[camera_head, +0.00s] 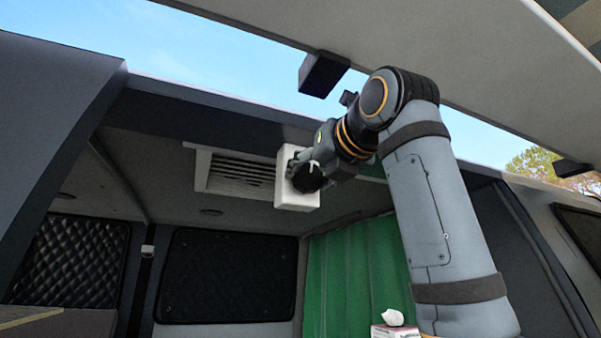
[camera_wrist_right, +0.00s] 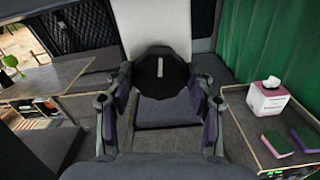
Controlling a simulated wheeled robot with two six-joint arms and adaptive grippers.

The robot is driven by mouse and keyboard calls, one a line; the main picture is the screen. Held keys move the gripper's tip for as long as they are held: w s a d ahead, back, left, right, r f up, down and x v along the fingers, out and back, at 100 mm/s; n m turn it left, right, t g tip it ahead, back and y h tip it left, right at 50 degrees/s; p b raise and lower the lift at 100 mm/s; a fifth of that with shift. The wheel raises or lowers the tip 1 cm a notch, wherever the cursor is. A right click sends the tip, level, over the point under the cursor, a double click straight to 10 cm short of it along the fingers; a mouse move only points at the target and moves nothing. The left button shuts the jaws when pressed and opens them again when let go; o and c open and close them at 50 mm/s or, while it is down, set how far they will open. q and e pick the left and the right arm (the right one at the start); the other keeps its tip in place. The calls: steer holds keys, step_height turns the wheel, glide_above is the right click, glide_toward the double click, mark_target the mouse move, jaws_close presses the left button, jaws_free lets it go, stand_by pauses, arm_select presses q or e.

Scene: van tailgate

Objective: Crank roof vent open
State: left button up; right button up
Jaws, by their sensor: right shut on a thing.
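A white box (camera_head: 296,194) hangs under the van roof beside a slatted roof vent (camera_head: 240,174). A dark round knob (camera_head: 307,184) sits on the face of the box. My right gripper (camera_head: 308,170) is at this knob, with its arm coming from the right. In the right wrist view, the black knob (camera_wrist_right: 163,82) with a pale mark stands between the two fingers of my right gripper (camera_wrist_right: 162,92), and the white box (camera_wrist_right: 155,28) is behind it. The gripper is shut on the knob. My left gripper is not in view.
The raised tailgate (camera_head: 440,60) spans the top right. A green curtain (camera_head: 345,265) hangs behind my right arm. A table (camera_wrist_right: 50,82) is at left.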

steer(key=m, duration=1.2)
steer(key=shift+r+m+p, duration=0.1)
steer(key=shift+m+p, duration=0.2)
steer(key=shift+p, duration=0.05)
steer(key=m, duration=0.6)
steer(key=shift+s+r, duration=0.1)
steer(key=m, duration=0.6)
steer(key=shift+m, duration=0.4)
steer(key=m, duration=0.6)
steer(key=shift+p, duration=0.35)
steer(key=m, duration=0.6)
steer(key=shift+m, duration=0.3)
steer(key=m, duration=0.6)
steer(key=shift+p, duration=0.3)
steer(key=m, duration=0.6)
steer(key=shift+m, duration=0.4)
